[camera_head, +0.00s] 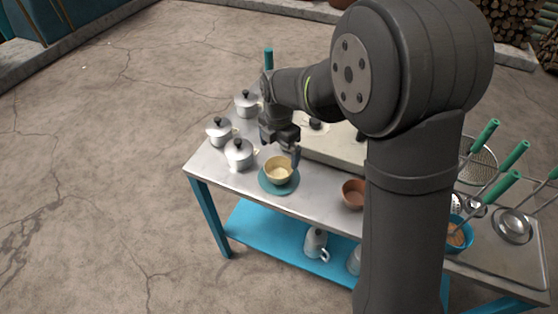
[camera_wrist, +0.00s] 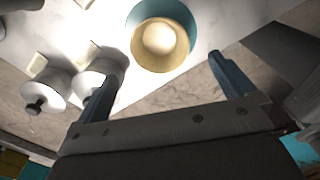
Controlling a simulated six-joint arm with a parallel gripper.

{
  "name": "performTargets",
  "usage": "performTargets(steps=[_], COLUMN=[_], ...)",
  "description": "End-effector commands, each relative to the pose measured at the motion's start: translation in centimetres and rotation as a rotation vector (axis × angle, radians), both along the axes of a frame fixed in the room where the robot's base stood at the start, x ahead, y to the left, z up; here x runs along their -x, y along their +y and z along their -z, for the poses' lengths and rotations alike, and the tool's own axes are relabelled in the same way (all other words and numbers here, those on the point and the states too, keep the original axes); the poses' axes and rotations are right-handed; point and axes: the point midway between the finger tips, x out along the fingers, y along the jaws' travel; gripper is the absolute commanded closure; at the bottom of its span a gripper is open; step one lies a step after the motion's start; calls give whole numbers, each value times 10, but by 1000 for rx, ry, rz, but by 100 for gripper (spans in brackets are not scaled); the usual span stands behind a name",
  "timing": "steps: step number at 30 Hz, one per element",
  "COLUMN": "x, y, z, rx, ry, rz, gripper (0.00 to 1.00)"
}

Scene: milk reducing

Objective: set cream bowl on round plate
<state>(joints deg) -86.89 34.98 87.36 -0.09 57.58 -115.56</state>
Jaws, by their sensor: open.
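The cream bowl (camera_head: 279,169) sits on the teal round plate (camera_head: 265,184) near the front edge of the metal table, and looks upright. In the wrist view the bowl (camera_wrist: 160,45) lies ahead of the fingers, with the plate's teal rim (camera_wrist: 139,12) showing around part of it. My gripper (camera_head: 283,148) is just above and behind the bowl in the head view. In the wrist view my gripper (camera_wrist: 165,72) has its two fingers spread wide apart, with nothing between them.
Several lidded metal pots (camera_head: 239,153) stand left of the plate. A brown bowl (camera_head: 353,194) stands to the right, beside my arm. A pale block-like surface (camera_head: 335,148) lies behind. Green-handled utensils (camera_head: 487,136) stand at far right. A kettle-like jug (camera_head: 316,243) is on the lower blue shelf.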

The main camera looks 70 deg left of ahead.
Motion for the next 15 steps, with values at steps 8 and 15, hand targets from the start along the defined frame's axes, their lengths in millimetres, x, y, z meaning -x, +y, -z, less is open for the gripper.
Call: performTargets(steps=[8,15], x=[0,0], y=[0,0], z=[-34,-36], rx=[1,1], ry=[0,1], rz=[0,0], gripper=[1,1])
